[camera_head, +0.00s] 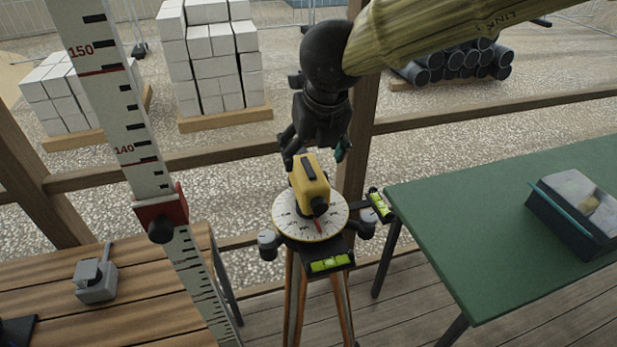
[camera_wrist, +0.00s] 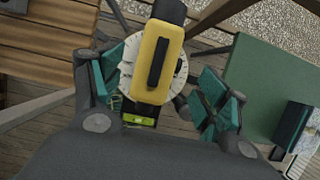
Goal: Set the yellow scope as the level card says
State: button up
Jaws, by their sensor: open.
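The yellow scope (camera_head: 311,181) sits on a round white dial (camera_head: 291,222) on top of a wooden tripod. Its dark eyepiece end faces my camera, and a red pointer shows below it on the dial. Two green bubble vials (camera_head: 331,263) and grey levelling knobs (camera_head: 267,241) surround the dial. My gripper (camera_head: 314,157) is open just above the scope. In the wrist view the scope (camera_wrist: 154,62) lies between the spread teal finger pads (camera_wrist: 166,95), with gaps on both sides. I see no level card that I can read.
A tall graduated staff (camera_head: 124,120) with a red clamp (camera_head: 161,212) stands left of the tripod. A wooden bench (camera_head: 125,320) holds a grey device (camera_head: 96,280). A green table (camera_head: 455,225) at right carries a dark box (camera_head: 570,225). A wooden rail (camera_head: 480,110) runs behind.

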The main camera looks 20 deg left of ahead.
aim_at(306, 176)
jog(key=shift+a+f, duration=0.2)
jog(key=shift+f, duration=0.2)
jog(key=p+x, duration=0.2)
jog(key=x, duration=0.7)
jog(key=shift+w+a+f, duration=0.1)
jog(key=shift+w+f, duration=0.05)
jog(key=shift+f, duration=0.15)
jog(key=c, duration=1.4)
jog(key=shift+w, duration=0.1)
jog(key=shift+c, duration=0.2)
